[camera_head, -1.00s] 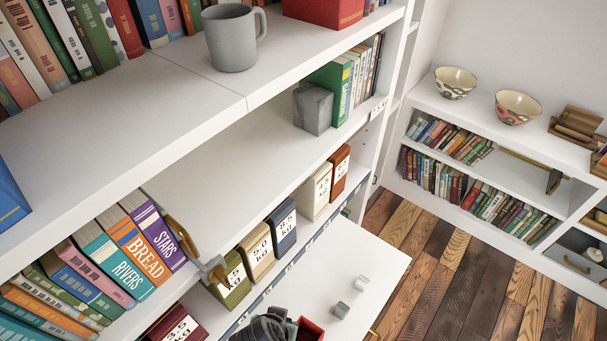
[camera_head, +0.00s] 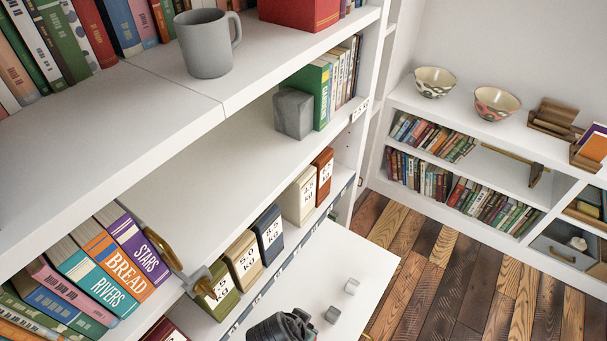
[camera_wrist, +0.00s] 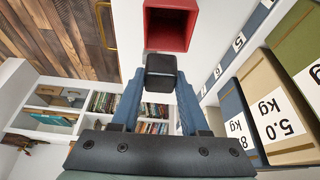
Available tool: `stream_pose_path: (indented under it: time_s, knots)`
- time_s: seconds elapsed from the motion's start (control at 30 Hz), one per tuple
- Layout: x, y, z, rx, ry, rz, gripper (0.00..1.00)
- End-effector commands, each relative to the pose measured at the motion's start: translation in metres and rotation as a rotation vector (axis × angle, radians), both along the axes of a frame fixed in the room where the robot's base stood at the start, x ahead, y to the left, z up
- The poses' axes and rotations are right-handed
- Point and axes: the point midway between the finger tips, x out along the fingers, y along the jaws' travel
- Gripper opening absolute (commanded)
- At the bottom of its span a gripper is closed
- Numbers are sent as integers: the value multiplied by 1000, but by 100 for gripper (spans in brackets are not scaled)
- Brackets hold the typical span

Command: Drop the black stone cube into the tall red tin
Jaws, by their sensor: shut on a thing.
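In the wrist view the black stone cube (camera_wrist: 161,72) is held between the blue fingers of my gripper (camera_wrist: 160,84), which is shut on it. The red tin (camera_wrist: 193,30) is just beyond the cube, its square open mouth facing the camera. The cube shows just below the tin's near rim in the picture, not inside it. How high the cube is above the rim I cannot tell. In the head view only a dark part of my arm shows at the bottom edge; the cube and tin are out of view there.
Weight-marked tins, among them a blue one (camera_head: 268,232) and a green one (camera_head: 218,292), line the shelf beside the white surface. A grey stone cube (camera_head: 293,114) and a grey mug (camera_head: 208,44) stand on higher shelves.

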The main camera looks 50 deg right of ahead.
Motion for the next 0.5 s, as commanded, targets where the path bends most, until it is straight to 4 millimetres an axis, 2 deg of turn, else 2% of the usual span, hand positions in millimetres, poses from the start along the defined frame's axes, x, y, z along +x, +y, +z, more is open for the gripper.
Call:
stream_pose_path:
  time_s: [0.03, 0.33, 0.37, 0.5]
  knots:
    - [0, 0, -6, -1, -1, 0, 0]
    - [0, 0, -5, -1, -1, 1, 0]
    - [0, 0, -5, -1, -1, 1, 50]
    - [0, 0, -5, 0, -1, 1, 75]
